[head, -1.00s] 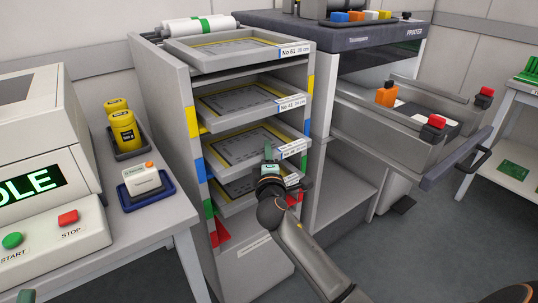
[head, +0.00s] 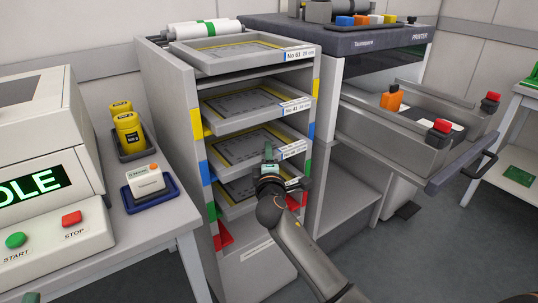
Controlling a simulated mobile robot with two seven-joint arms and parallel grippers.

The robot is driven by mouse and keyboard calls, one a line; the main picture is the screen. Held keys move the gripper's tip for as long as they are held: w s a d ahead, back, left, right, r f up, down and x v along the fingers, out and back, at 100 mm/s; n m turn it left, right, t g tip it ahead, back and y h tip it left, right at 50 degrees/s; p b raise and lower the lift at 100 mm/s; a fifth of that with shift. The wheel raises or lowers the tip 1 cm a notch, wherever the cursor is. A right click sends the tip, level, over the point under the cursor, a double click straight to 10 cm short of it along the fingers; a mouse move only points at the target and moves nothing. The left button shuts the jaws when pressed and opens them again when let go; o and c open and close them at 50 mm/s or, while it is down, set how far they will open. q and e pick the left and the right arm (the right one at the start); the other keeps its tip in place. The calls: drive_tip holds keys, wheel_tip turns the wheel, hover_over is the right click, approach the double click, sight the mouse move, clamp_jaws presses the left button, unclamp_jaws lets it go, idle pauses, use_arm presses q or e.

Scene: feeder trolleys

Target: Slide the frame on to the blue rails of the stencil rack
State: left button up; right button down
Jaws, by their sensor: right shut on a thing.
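The stencil rack (head: 170,130) is a grey cabinet with yellow, blue, green and red marks on its front posts. A grey frame (head: 236,150) with a yellow-edged plate lies at the blue level, largely inside the rack, its white-labelled front edge outward. My right gripper (head: 269,154) is shut on the front edge of this frame, left of its label. The blue rails themselves are hidden, so I cannot tell exactly how the frame sits on them. My left gripper is not in view.
Other frames lie on the top (head: 180,50), at the yellow level (head: 215,127) and at the green level (head: 236,203), partly behind my right gripper. The printer (head: 380,42) stands to the right with an open drawer (head: 385,125). A table (head: 150,228) stands to the left.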

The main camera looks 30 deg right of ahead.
drive_tip(key=c, duration=0.7)
unclamp_jaws()
drive_tip(key=shift+r, duration=0.1)
drive_tip(key=shift+o, duration=1.3)
drive_tip(key=o, duration=0.4)
drive_tip(key=shift+o, duration=0.2)
drive_tip(key=shift+r+p, duration=0.45)
drive_tip(key=shift+p, duration=0.15)
drive_tip(key=p+v, duration=0.2)
drive_tip(key=v, duration=0.6)
